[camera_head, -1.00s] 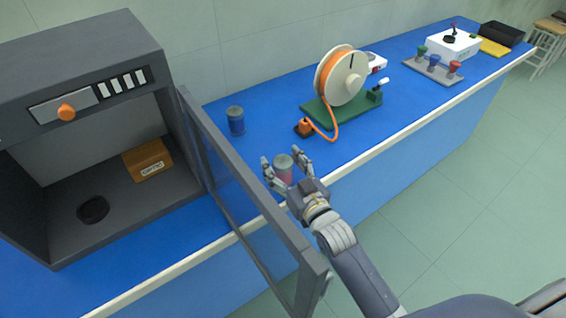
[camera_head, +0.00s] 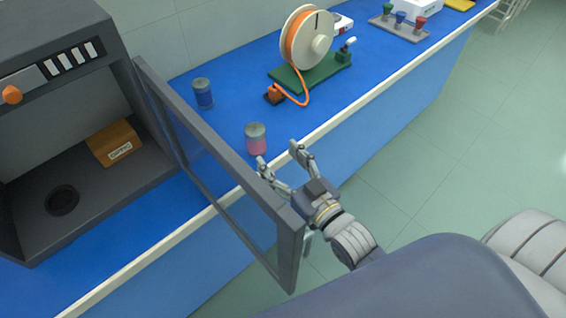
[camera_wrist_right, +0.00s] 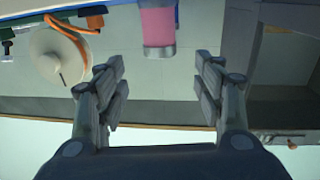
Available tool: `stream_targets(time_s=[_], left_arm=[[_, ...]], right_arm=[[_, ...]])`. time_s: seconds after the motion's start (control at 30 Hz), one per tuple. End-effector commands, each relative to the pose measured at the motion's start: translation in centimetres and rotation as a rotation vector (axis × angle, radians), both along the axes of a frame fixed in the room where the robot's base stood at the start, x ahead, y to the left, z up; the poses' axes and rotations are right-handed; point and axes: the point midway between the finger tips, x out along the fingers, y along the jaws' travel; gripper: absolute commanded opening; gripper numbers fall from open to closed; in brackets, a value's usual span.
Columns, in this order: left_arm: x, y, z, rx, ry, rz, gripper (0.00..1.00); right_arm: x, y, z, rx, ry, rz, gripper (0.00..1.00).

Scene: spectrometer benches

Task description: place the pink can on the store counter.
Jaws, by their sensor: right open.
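The pink can (camera_head: 256,140), with grey ends, stands upright on the blue counter (camera_head: 222,133) near its front edge, just right of the open glass door. My right gripper (camera_head: 275,160) is open and empty, in front of the can and apart from it, its fingers over the counter's front edge. In the right wrist view the pink can (camera_wrist_right: 157,28) shows beyond the open fingers of the right gripper (camera_wrist_right: 158,75), with nothing between them. My left gripper is not in view.
A dark chamber (camera_head: 65,130) with an open glass door (camera_head: 215,160) stands at left, holding an orange box (camera_head: 113,143). A blue can (camera_head: 203,94) stands behind the pink one. A spool stand (camera_head: 305,50) with orange cord is at the back. Free counter lies to the right.

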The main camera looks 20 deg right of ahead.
Motion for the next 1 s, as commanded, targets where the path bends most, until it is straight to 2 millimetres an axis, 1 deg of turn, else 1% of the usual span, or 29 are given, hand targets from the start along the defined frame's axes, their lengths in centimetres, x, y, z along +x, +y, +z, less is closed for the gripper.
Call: stream_targets(time_s=[0.1,0.37,0.43,0.47,0.57,0.6,0.67,0.7,0.77,0.8,0.87,0.9,0.97,1.0], left_arm=[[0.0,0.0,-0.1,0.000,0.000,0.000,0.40],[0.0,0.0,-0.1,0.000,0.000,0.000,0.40],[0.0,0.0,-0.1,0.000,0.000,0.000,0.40],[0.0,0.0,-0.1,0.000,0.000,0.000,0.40],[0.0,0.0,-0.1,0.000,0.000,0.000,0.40],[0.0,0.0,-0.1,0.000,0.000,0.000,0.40],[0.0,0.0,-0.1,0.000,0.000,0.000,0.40],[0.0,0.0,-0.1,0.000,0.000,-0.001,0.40],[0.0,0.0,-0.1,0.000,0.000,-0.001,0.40],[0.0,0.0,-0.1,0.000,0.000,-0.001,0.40],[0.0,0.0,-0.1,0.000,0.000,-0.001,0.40],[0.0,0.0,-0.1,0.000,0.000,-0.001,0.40],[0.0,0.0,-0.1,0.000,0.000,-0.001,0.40],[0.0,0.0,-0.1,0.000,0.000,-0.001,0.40]], right_arm=[[-0.6,-0.1,0.0,0.000,-0.001,0.000,0.62],[-0.7,-0.2,0.0,0.000,0.000,0.000,0.62],[-0.6,-0.2,-0.9,-0.004,0.017,-0.002,0.62],[-0.5,-0.3,-1.8,-0.007,0.032,-0.004,0.62],[-0.4,-0.6,-6.8,-0.028,0.125,-0.013,0.62],[-0.5,-0.8,-9.7,-0.040,0.179,-0.018,0.62],[-1.1,-1.1,-14.8,-0.060,0.273,-0.026,0.62],[-1.8,-1.4,-18.3,-0.075,0.340,-0.031,0.62],[-3.2,-1.8,-23.4,-0.099,0.441,-0.037,0.62],[-4.4,-2.2,-26.7,-0.114,0.508,-0.040,0.62],[-6.6,-2.6,-31.4,-0.136,0.609,-0.043,0.62],[-8.3,-2.9,-34.5,-0.152,0.678,-0.044,0.62],[-11.2,-3.3,-38.7,-0.175,0.779,-0.044,0.62],[-13.3,-3.6,-41.3,-0.189,0.846,-0.044,0.62]])
